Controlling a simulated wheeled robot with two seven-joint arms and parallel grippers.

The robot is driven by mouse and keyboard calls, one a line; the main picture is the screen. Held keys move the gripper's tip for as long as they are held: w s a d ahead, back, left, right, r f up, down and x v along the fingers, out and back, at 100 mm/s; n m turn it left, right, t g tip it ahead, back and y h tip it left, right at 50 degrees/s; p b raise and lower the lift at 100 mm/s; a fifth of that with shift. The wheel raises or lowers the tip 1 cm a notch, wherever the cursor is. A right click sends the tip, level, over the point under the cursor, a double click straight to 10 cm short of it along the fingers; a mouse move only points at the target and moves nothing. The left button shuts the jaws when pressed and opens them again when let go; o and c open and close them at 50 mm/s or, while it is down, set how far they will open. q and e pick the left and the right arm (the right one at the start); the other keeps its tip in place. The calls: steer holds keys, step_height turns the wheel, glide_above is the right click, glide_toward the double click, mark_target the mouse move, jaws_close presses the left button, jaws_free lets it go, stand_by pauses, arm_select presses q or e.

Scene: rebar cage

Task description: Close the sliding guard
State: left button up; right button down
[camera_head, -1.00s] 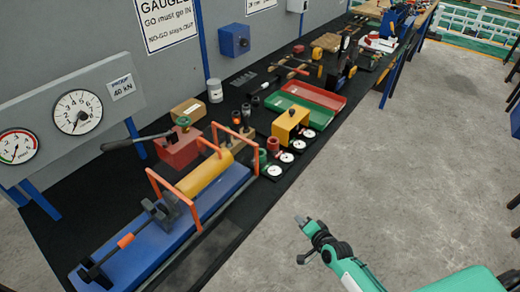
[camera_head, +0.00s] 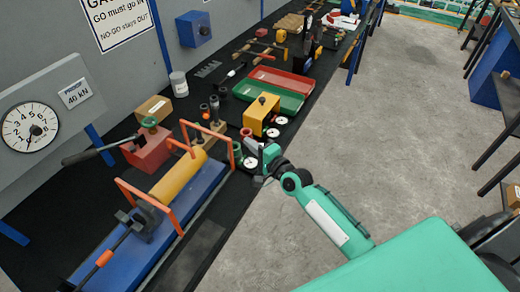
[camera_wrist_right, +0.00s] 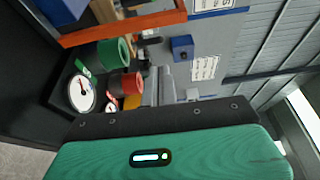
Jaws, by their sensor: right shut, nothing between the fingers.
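The sliding guard shows as orange hoops over a blue bed (camera_head: 185,215). One orange hoop (camera_head: 133,187) stands across the middle of the bed and another orange hoop (camera_head: 207,124) at its far end. Whether a clear panel joins them I cannot tell. A yellow cylinder (camera_head: 178,177) lies between the hoops. A dark rod with an orange sleeve (camera_head: 104,258) lies uncovered at the near end. My right gripper (camera_head: 261,176) is shut and empty, right of the far hoop, beside the dial gauges. An orange bar (camera_wrist_right: 120,27) crosses the top of the right wrist view.
A red block with a black lever (camera_head: 150,152) stands behind the bed. Dial gauges (camera_head: 250,163), green and red rings and a yellow box (camera_head: 262,115) crowd the bench near my gripper. Green and red trays (camera_head: 268,96) lie beyond.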

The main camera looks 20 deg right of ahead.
steer(key=a+p, duration=0.2)
steer(key=a, duration=0.2)
steer(key=shift+w+p, duration=0.1)
steer(key=shift+p, duration=0.3)
